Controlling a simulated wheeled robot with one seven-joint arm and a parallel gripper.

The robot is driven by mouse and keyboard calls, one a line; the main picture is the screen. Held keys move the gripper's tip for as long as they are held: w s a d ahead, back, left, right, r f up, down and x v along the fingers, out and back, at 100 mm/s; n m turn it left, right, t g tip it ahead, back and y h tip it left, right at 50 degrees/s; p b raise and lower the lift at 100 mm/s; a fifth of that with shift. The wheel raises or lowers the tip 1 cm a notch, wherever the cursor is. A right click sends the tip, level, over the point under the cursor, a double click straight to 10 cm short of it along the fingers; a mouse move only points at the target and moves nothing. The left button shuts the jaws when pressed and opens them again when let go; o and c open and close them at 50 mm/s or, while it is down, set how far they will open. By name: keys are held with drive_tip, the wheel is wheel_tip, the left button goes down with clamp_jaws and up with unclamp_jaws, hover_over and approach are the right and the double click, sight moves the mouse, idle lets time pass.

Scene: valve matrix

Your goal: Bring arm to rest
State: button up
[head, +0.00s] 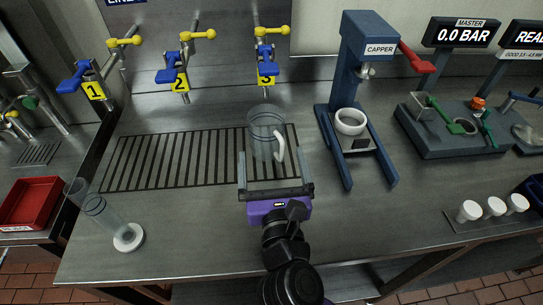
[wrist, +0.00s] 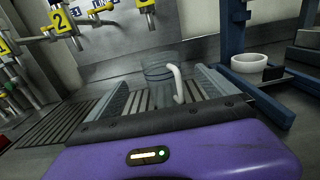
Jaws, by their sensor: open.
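My gripper (head: 275,172) is open, in front of a clear jug (head: 266,130) with a white handle. The jug stands upright at the right end of the drain grate (head: 180,160), below the tap numbered 3 (head: 266,68). In the wrist view the jug (wrist: 160,78) shows between and beyond the two fingers of my gripper (wrist: 172,88). I cannot tell whether either finger touches it. My arm reaches in from the bottom of the head view.
Taps 1 (head: 94,90) and 2 (head: 180,84) stand left of tap 3. The blue capper (head: 362,90) with a white ring stands close right of my gripper. White caps (head: 493,207) line the right. The bench front between is clear.

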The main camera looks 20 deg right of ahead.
idle(0.3)
drive_tip(key=s+a+m+y, duration=0.1)
drive_tip(key=s+m+y, duration=0.1)
drive_tip(key=m, duration=0.4)
drive_tip(key=s+a+f+m+y, duration=0.1)
drive_tip(key=s+a+m+y, duration=0.1)
drive_tip(key=s+m, duration=0.2)
drive_tip(key=s+a+f+m+t+y, duration=0.1)
drive_tip(key=s+m+y, duration=0.2)
drive_tip(key=m, duration=0.4)
drive_tip(key=shift+a+f+m, duration=0.25)
drive_tip(key=shift+a+m, duration=0.05)
drive_tip(key=shift+a, duration=0.1)
drive_tip(key=s+m, duration=0.2)
drive_tip(key=s+d+m, duration=0.1)
drive_tip(key=s+f+m, duration=0.1)
drive_tip(key=s+m, duration=0.1)
drive_tip(key=shift+s+d+m+y, duration=0.3)
drive_tip(key=shift+d+y, duration=0.05)
drive_tip(key=shift+y, duration=0.05)
drive_tip(key=s+d+f+m+g+h, duration=0.1)
drive_tip(key=s+d+m, duration=0.2)
drive_tip(key=s, duration=0.5)
drive_tip(key=s+d+f+m+g+h, duration=0.1)
drive_tip(key=s+d+m, duration=0.3)
drive_tip(key=s, duration=0.5)
drive_tip(key=shift+s+f+m+g, duration=0.25)
drive_tip(key=shift+f+m+g, duration=0.35)
drive_tip(key=shift+m, duration=0.5)
